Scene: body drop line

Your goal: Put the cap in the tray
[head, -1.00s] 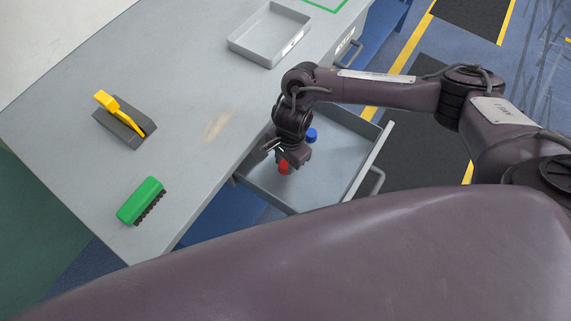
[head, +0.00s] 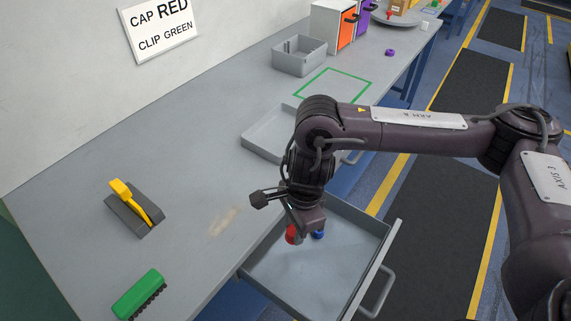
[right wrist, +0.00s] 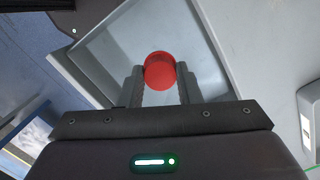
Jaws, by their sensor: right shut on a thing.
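The red cap (head: 291,234) is held by my right gripper (head: 303,226) over the open drawer; in the right wrist view the cap (right wrist: 160,70) sits between the two fingertips (right wrist: 160,82), which are shut on it. The shallow grey tray (head: 262,135) lies on the bench beyond the gripper, partly hidden by my right arm. A blue cap (head: 319,234) shows in the drawer, just right of the red one. My left gripper is not in view.
The open drawer (head: 383,255) juts from the bench front. A sign (head: 158,28) reads "CAP RED, CLIP GREEN". A yellow-handled tool (head: 135,205) and a green brush-like piece (head: 139,294) lie at left. A grey bin (head: 299,56) stands behind a green outline. The bench middle is clear.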

